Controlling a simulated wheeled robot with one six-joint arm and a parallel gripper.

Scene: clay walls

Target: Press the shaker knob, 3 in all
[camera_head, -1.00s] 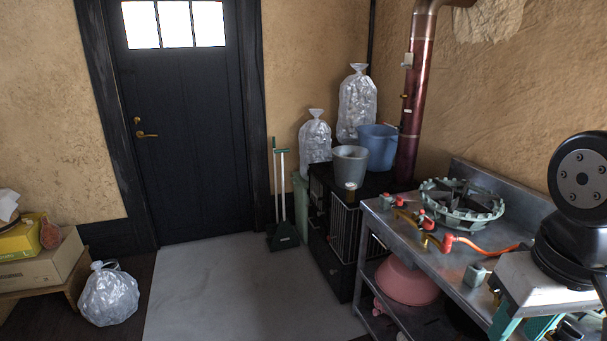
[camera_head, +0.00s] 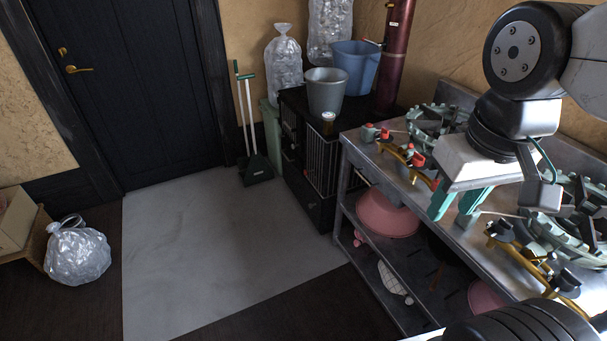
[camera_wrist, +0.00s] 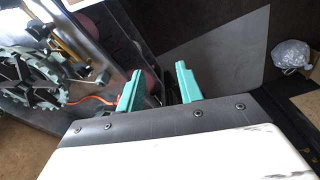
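A small jar-like shaker (camera_head: 328,120) with a pale top and dark sides stands upright at the front edge of the black cabinet (camera_head: 309,165) in the head view. It is small, and I cannot make out its knob clearly. My gripper (camera_head: 452,214) hangs over the front edge of the metal stove table, right of the shaker and well apart from it. In the wrist view its two teal fingers (camera_wrist: 158,75) are spread with nothing between them. I cannot identify the shaker in the wrist view.
A grey bucket (camera_head: 325,93) stands right behind the shaker, with a blue bucket (camera_head: 354,68) beyond. The metal table (camera_head: 350,150) carries green burners (camera_head: 437,122) and brass pipes. A pink bowl (camera_head: 387,212) sits below. The grey floor mat (camera_head: 210,240) is clear.

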